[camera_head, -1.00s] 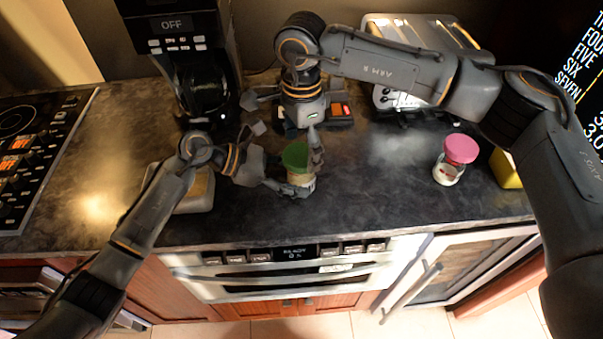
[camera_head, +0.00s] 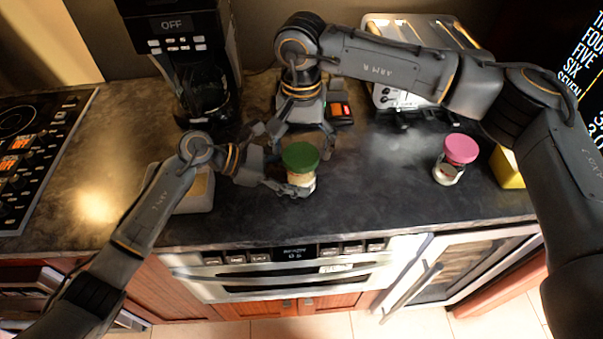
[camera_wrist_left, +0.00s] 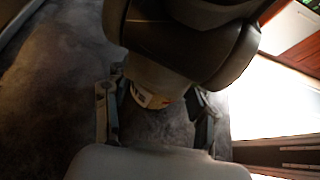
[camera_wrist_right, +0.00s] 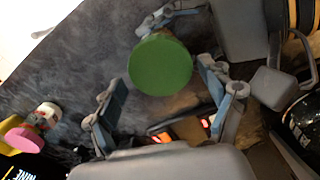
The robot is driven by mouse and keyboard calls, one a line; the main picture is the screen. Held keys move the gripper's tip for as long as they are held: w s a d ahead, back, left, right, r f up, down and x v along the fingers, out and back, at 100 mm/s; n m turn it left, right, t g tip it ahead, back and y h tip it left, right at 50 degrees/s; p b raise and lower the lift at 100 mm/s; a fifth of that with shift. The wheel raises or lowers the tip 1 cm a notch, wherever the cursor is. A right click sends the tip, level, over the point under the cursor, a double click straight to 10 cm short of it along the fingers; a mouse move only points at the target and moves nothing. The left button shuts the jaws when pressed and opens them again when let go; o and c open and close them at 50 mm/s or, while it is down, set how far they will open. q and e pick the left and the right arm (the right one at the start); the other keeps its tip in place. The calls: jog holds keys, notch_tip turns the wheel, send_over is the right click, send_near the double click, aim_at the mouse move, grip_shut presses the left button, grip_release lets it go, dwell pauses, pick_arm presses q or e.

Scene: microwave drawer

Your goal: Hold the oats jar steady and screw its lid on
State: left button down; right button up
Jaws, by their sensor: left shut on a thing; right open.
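The oats jar (camera_head: 302,181) stands upright on the dark counter. Its green lid (camera_head: 301,156) sits on its top and looks level; how tightly it is seated cannot be told. My left gripper (camera_head: 285,181) is shut around the jar's body from the left, below the lid. In the left wrist view the jar (camera_wrist_left: 152,96) shows between its fingers. My right gripper (camera_head: 302,142) is open, just behind and above the lid, with its fingers spread. In the right wrist view the round lid (camera_wrist_right: 160,65) lies between and beyond the open fingers, apparently untouched.
A pink-lidded jar (camera_head: 449,172) and a yellow object (camera_head: 507,168) stand to the right. A toaster (camera_head: 388,99) and a coffee maker (camera_head: 205,70) stand at the back. A pale block-like object (camera_head: 195,195) lies behind my left arm. The counter in front is narrow.

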jog(key=n, duration=0.5)
jog(key=shift+n, duration=0.3)
jog(key=c, duration=1.2)
jog(key=m, duration=0.4)
jog(key=shift+d+f, duration=0.1)
jog(key=shift+d, duration=0.05)
jog(key=m, duration=0.9)
jog(key=shift+m, duration=0.4)
jog(key=o, duration=1.2)
jog(key=shift+w, duration=0.1)
